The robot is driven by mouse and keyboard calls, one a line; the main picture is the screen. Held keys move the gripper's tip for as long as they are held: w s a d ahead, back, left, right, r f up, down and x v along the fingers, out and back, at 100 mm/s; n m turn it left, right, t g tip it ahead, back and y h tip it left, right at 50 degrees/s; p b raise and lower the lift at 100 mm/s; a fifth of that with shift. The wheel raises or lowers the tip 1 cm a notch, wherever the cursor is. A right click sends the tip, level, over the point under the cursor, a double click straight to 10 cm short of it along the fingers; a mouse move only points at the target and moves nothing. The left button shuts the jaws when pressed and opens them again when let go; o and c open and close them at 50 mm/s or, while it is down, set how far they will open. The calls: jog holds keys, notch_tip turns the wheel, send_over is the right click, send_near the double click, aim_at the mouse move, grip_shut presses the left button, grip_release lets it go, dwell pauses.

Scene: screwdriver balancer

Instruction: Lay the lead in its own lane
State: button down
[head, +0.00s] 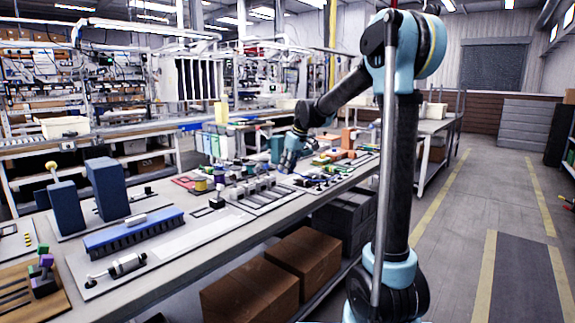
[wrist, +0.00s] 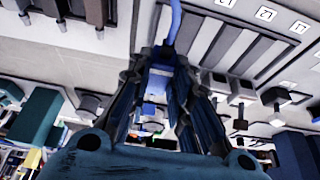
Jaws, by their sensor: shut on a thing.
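In the wrist view, my gripper (wrist: 165,58) is shut on a blue lead (wrist: 174,18). The lead runs from between the fingertips up past the top edge of the picture. A blue block-like part shows between the fingers; I cannot tell if it belongs to the lead. A panel of grey lanes (wrist: 228,42) parted by pale strips lies to the right of the fingertips, with small white number plates along its far right. I cannot tell whether the lead touches the panel.
Brown and dark blocks (wrist: 88,10) are at the wrist view's upper left. On the bench, a blue brush-like bar (head: 135,232) and two tall blue blocks (head: 107,188) stand at left. The aisle (head: 465,190) is clear.

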notch_tip(320, 180, down, 6)
jog(key=shift+a+r, duration=0.1)
jog(key=shift+s+f, duration=0.1)
jog(key=shift+f, duration=0.15)
jog(key=shift+f, duration=0.55)
dwell(1.6)
jog(key=c, duration=1.4)
grip_release()
jog(key=shift+o, duration=0.2)
jog(key=v, duration=1.2)
